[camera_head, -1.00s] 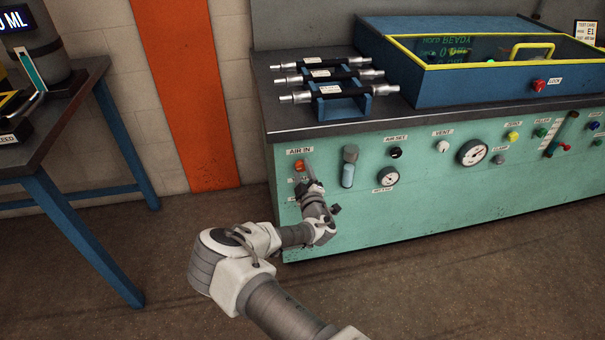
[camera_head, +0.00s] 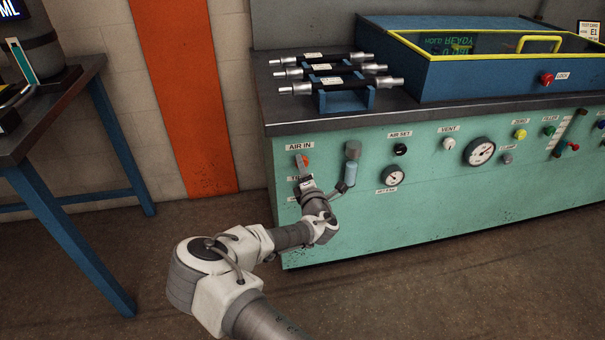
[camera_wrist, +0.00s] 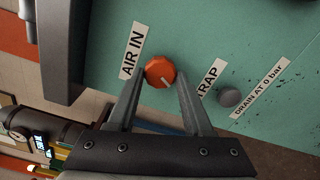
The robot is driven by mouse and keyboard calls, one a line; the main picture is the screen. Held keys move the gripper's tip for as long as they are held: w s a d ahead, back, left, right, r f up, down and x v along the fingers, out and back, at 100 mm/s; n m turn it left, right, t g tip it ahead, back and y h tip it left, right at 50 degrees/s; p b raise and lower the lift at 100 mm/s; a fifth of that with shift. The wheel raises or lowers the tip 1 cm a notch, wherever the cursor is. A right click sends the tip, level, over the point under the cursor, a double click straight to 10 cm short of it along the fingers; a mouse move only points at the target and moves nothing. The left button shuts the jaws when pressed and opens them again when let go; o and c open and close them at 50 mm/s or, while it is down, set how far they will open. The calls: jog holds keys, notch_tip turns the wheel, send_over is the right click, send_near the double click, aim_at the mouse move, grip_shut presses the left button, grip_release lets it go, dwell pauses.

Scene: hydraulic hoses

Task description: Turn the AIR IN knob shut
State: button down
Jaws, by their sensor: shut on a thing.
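The AIR IN knob (camera_wrist: 160,71) is a round orange knob with a pale pointer line on the green panel, right beside its AIR IN label (camera_wrist: 132,50). In the wrist view my gripper (camera_wrist: 160,82) has one finger on each side of the knob and is shut on it. The pointer line slants toward the lower right in that view. In the head view the knob (camera_head: 306,160) shows as a small orange patch, partly hidden by my gripper (camera_head: 302,163). The AIR IN label also shows above it (camera_head: 299,146).
A grey TRAP knob (camera_wrist: 230,97) sits close to the gripper's right finger. In the head view a clear cylinder (camera_head: 351,165) stands out from the panel just right of my wrist. A hose rack (camera_head: 344,100) is on the bench top (camera_head: 290,121). Open floor lies in front.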

jog(key=n+b, duration=0.2)
jog(key=n, duration=0.3)
jog(key=shift+f+n+b, duration=0.1)
jog(key=shift+n+b, duration=0.2)
jog(key=shift+b, duration=0.1)
dwell(0.3)
jog(key=shift+c, duration=1.5)
grip_release()
jog(key=shift+s, duration=0.1)
jog(key=p+v, duration=0.3)
jog(key=v, duration=1.4)
jog(key=shift+p, duration=0.35)
jog(key=shift+s+d, duration=0.1)
